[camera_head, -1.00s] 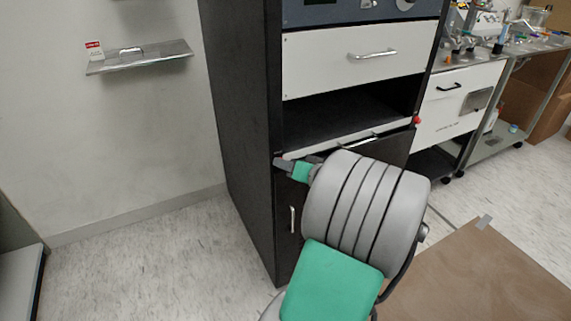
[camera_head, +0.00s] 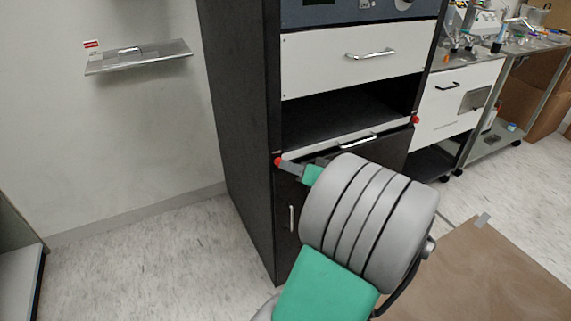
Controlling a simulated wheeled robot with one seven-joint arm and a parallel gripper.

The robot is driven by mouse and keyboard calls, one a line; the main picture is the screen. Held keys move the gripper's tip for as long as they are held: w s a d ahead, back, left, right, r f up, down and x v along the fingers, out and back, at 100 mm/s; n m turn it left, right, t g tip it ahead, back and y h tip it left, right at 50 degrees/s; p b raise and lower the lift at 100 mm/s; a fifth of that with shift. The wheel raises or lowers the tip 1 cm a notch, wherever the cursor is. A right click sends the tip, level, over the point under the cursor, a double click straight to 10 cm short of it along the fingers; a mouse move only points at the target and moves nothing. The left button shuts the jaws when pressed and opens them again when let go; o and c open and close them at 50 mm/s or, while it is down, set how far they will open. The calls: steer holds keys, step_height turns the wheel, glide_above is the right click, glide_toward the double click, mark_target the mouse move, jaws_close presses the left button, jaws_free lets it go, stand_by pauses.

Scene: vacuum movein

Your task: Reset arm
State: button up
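My grey and green arm reaches up from the bottom of the head view. My gripper (camera_head: 291,167) points left at the front left edge of the black cabinet (camera_head: 248,150), just below the open compartment (camera_head: 345,118). Its tip is close to a small red knob (camera_head: 278,161) at the left end of a white ledge (camera_head: 335,137). I cannot tell whether it touches the knob. The fingers are small and seen from the side, so their opening does not show. Much of the lower cabinet front is hidden behind my arm.
A second red knob (camera_head: 416,119) is at the ledge's right end. A white drawer (camera_head: 355,58) is above the compartment. A metal wall shelf (camera_head: 138,57) hangs at the left. A cluttered bench (camera_head: 470,64) stands at the right. Floor left of the cabinet is clear.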

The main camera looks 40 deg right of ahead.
steer(key=shift+v, duration=1.85)
